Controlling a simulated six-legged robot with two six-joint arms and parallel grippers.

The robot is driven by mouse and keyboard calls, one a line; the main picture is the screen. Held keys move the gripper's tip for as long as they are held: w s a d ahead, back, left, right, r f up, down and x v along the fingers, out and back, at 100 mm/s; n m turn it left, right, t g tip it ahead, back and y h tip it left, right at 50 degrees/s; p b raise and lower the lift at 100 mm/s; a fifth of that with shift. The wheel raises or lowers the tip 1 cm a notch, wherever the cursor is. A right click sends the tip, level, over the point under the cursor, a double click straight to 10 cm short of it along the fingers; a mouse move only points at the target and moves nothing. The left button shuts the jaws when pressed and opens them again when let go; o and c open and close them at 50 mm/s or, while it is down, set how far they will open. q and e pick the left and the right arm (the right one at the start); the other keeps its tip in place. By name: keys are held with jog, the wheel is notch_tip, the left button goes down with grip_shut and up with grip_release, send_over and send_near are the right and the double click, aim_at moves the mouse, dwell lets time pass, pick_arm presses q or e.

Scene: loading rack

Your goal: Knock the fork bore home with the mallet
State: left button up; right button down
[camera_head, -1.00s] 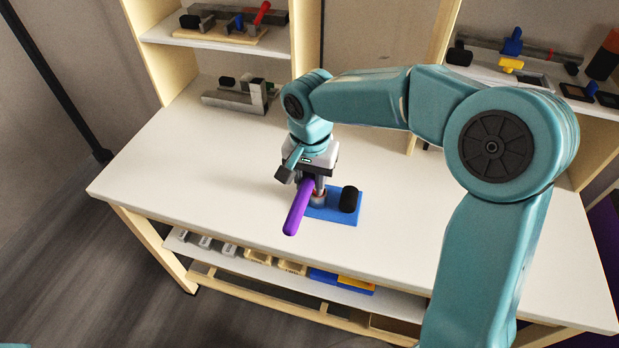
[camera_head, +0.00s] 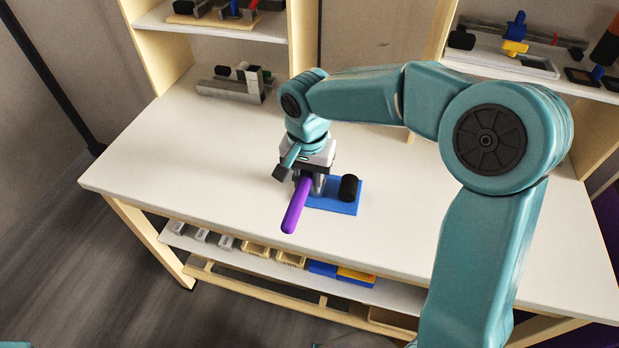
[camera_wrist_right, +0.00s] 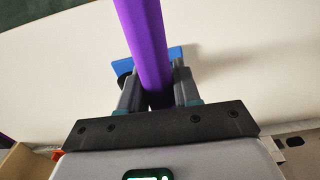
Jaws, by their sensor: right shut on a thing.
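My right gripper (camera_head: 311,186) is shut on the purple handle (camera_head: 296,206) of the mallet, low over the blue plate (camera_head: 338,208). The handle slants toward the table's front edge. The mallet's head is hidden behind the fingers. In the right wrist view the handle (camera_wrist_right: 146,40) runs up from between the two fingers (camera_wrist_right: 157,88), with a blue plate edge (camera_wrist_right: 176,53) behind it. A short black cylinder (camera_head: 349,187) is on the plate's right part, beside the gripper. The fork bore cannot be made out; the gripper covers the plate's left part. My left gripper is out of view.
A grey metal fixture (camera_head: 230,88) stands at the back left of the white table (camera_head: 170,160). Shelves with tools are at the back left (camera_head: 215,25) and back right (camera_head: 500,60). Small bins (camera_head: 256,249) line a lower shelf. The table around the plate is clear.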

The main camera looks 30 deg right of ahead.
jog(key=shift+r, duration=0.15)
notch_tip(320, 180, up, 5)
jog(key=p, duration=0.3)
jog(key=shift+f+p, duration=0.2)
jog(key=shift+p, duration=0.15)
jog(key=shift+f, duration=0.2)
